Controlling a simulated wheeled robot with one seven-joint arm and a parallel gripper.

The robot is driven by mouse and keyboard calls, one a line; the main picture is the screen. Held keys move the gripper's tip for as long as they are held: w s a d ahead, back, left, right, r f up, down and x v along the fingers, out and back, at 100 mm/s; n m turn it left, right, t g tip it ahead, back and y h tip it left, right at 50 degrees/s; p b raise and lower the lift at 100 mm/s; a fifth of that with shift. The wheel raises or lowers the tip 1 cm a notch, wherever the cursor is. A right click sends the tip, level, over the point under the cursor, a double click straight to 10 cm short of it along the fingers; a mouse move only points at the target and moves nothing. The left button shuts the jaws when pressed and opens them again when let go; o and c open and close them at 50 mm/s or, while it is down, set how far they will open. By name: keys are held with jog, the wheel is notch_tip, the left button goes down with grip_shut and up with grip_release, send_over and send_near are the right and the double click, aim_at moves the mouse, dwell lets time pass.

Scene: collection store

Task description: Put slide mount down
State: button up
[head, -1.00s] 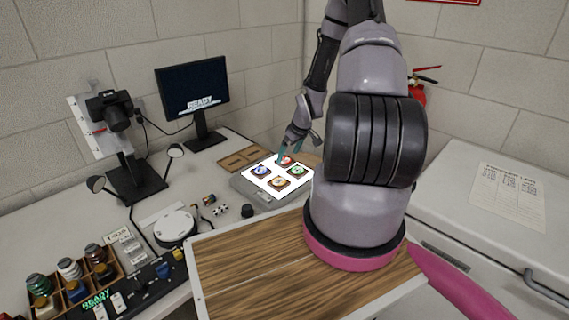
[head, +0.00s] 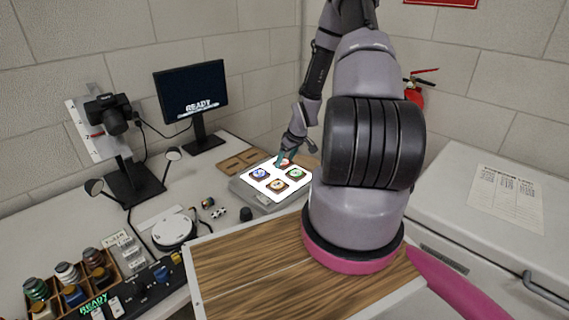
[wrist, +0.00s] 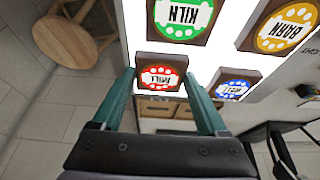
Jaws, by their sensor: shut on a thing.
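My gripper (wrist: 161,88) is shut on a dark square slide mount with a red disc (wrist: 160,77), its white label upside down in the wrist view. In the head view my gripper (head: 281,157) is at the back corner of the lit white panel (head: 263,187), with the red-disc mount (head: 285,164) partly hidden under it. I cannot tell whether this mount touches the panel. Mounts with blue (head: 259,173), green (head: 295,174) and yellow (head: 277,185) discs lie flat on the panel. The green one (wrist: 181,18) and the blue one (wrist: 233,85) are close to my gripper in the wrist view.
A brown wooden tray (head: 240,161) lies behind the panel. A monitor (head: 190,88) and a camera stand (head: 133,181) are at the back left. A rack of bottles (head: 64,284) stands front left. A round wooden stool (wrist: 68,42) shows in the wrist view.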

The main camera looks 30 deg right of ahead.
notch_tip(320, 180, up, 8)
jog(key=shift+f, duration=0.1)
jog(key=w+r, duration=0.1)
jog(key=w, duration=0.2)
send_over(252, 156)
jog(key=s, duration=0.1)
jog(key=f, duration=0.7)
jog(key=shift+d+f, duration=0.2)
jog(key=shift+f, duration=2.25)
jog(key=shift+f, duration=0.15)
jog(key=o, duration=1.2)
